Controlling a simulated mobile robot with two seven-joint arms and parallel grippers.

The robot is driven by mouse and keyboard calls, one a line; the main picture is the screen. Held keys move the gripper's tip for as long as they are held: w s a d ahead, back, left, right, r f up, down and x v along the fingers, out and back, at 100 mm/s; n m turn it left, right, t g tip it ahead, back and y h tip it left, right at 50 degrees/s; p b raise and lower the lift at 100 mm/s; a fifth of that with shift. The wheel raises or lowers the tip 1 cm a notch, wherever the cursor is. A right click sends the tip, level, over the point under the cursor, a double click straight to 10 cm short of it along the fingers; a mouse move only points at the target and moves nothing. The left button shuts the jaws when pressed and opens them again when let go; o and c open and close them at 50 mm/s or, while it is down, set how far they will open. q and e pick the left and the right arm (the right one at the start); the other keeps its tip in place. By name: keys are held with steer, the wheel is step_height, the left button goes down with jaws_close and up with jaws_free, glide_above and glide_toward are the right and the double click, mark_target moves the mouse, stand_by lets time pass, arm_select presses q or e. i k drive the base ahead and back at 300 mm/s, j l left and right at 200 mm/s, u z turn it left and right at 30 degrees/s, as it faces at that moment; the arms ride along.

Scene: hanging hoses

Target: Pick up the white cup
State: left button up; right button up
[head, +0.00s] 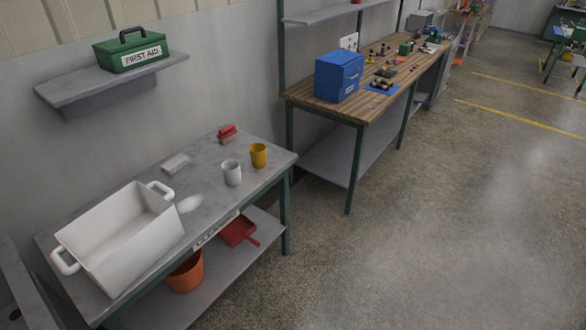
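The white cup (232,173) stands upright on the grey-topped table (215,215), towards its right end. A yellow cup (258,155) stands just to its right and slightly behind, apart from it. Neither of my grippers shows in the head view, so nothing is seen near the cup.
A white tub (120,240) with two handles fills the table's left part. A white block (176,164) and a red brush (227,134) lie behind the cups. A shelf (110,82) with a green first aid box (131,51) hangs above. Open floor (420,230) lies to the right.

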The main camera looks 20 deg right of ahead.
mark_target(232, 167)
steer(key=z, duration=0.15)
steer(key=u, duration=0.5)
steer(key=i+l+u, duration=0.15)
steer(key=u, duration=0.2)
steer(key=i+l+u, duration=0.1)
steer(key=l+u, duration=0.55)
steer(key=i+l+u, duration=0.1)
steer(key=l, duration=0.65)
steer(key=i+l+u, duration=0.15)
steer(key=l, duration=0.6)
